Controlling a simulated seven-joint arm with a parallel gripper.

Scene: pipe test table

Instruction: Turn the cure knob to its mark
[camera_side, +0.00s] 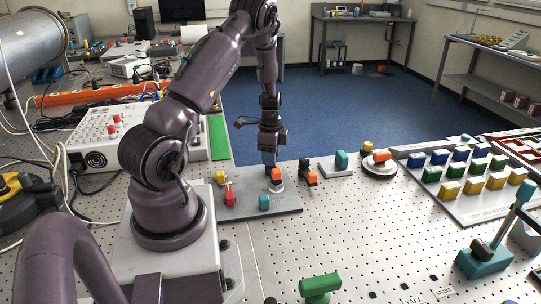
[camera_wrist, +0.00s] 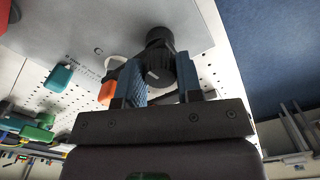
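In the wrist view, a round black knob (camera_wrist: 158,66) with a white pointer line stands on a grey panel. I take it to be the cure knob, but I cannot read its label. My gripper (camera_wrist: 160,76) has a blue finger on either side of the knob. The gaps are very small, and I cannot tell whether the fingers touch it. In the side view, my gripper (camera_side: 270,158) points down over the back of the grey panel (camera_side: 285,205), and the knob is hard to make out there. The target mark is not clear in either view.
The panel also carries an orange control (camera_side: 276,174) close to my gripper, a red lever (camera_side: 230,194) and a teal control (camera_side: 264,202). An orange-topped fixture (camera_side: 310,177) stands just right of the panel. The perforated table in front (camera_side: 350,245) is mostly clear.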

